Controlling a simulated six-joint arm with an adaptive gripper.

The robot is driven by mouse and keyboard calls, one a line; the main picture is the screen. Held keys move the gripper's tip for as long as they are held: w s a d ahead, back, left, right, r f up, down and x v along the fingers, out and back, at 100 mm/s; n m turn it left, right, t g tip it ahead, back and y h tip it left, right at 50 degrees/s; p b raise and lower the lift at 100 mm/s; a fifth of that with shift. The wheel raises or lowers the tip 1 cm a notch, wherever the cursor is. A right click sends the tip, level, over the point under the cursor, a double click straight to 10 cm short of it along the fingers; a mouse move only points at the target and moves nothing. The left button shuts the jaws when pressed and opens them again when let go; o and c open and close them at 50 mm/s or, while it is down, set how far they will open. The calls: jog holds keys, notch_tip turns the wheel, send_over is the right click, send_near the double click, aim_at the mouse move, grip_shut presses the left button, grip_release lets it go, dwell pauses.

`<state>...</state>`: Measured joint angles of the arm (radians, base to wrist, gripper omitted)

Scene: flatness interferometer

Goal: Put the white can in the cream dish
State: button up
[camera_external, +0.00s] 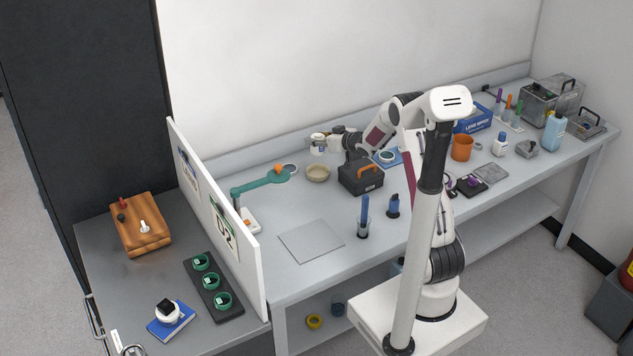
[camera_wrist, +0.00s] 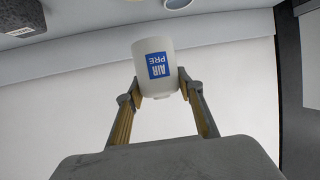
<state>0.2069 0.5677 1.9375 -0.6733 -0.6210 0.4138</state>
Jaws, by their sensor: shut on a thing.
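The white can (camera_wrist: 152,88) has a blue label with white lettering. In the wrist view it sits between the two fingers of my gripper (camera_wrist: 160,92), which is shut on it. In the external view my gripper (camera_external: 323,143) is small, at the back of the bench, and the can at its end is hard to make out. The cream dish (camera_external: 318,174) is a shallow round bowl on the bench. In the picture it lies just below my gripper, with a gap between them. The wrist view does not clearly show the dish.
A dark toolbox with an orange handle (camera_external: 361,176) stands right of the dish. A teal jointed arm (camera_external: 265,183) with a magnifier-like ring lies to its left. A white upright panel (camera_external: 230,238) stands further left. The bench around the grey plate (camera_external: 311,241) is mostly free.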

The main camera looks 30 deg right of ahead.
aim_at(318, 152)
jog(key=shift+f, duration=0.1)
dwell(0.3)
jog(key=shift+f, duration=3.1)
jog(key=shift+f, duration=1.85)
jog(key=shift+f, duration=0.1)
jog(key=o, duration=1.1)
jog(key=shift+o, duration=0.2)
jog(key=v, duration=1.2)
